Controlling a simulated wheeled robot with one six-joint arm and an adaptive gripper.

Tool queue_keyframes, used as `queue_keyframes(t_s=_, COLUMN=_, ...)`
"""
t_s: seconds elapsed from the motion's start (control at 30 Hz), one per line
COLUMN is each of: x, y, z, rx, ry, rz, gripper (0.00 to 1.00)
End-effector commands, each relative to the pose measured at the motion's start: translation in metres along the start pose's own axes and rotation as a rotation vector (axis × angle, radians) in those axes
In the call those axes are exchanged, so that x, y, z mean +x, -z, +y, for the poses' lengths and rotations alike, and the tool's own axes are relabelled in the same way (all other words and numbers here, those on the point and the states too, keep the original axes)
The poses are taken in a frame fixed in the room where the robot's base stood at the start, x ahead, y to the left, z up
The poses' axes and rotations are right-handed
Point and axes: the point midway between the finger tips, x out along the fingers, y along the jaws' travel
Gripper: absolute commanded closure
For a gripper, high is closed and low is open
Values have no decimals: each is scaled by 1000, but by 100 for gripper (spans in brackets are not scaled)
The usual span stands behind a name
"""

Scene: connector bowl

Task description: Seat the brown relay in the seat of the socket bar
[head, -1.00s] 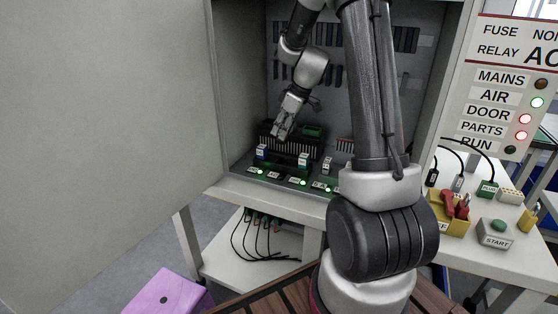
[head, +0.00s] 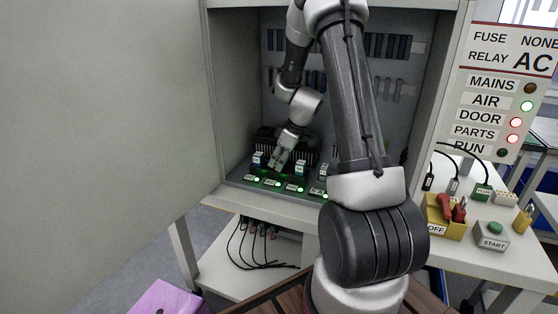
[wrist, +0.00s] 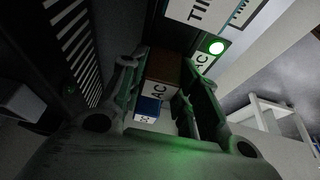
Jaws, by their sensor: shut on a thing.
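My gripper (head: 277,165) is low inside the cabinet, over the socket bar (head: 294,188), between two blue-and-white relays. In the wrist view my gripper (wrist: 168,95) is shut on the brown relay (wrist: 165,68), which shows a brown face and a white AC label between the fingers. The relay cannot be made out in the head view. The seat below it is hidden by the gripper, so I cannot tell whether the relay touches the bar. A small AC label and a green light show beside the fingers in the wrist view.
A blue-topped relay (head: 258,158) stands left of my gripper and another (head: 300,169) stands right of it, both close. A black finned block (head: 268,140) is behind. The open cabinet door (head: 110,110) fills the left side. A START box (head: 491,236) stands on the right bench.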

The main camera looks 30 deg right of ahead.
Motion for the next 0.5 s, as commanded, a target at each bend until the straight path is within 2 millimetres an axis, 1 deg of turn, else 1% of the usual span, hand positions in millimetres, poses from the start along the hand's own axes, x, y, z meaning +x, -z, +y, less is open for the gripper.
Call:
queue_keyframes(t_s=0.2, x=8, y=-4, z=0, rx=2, ry=1, rz=-2, gripper=92)
queue_keyframes(t_s=0.23, x=8, y=-4, z=0, rx=2, ry=1, rz=-2, gripper=67)
queue_keyframes(t_s=0.33, x=9, y=-5, z=-1, rx=2, ry=2, rz=-4, gripper=48)
queue_keyframes(t_s=0.37, x=9, y=-5, z=-1, rx=2, ry=3, rz=-4, gripper=47)
queue_keyframes(t_s=0.5, x=9, y=-6, z=-2, rx=3, ry=4, rz=-5, gripper=47)
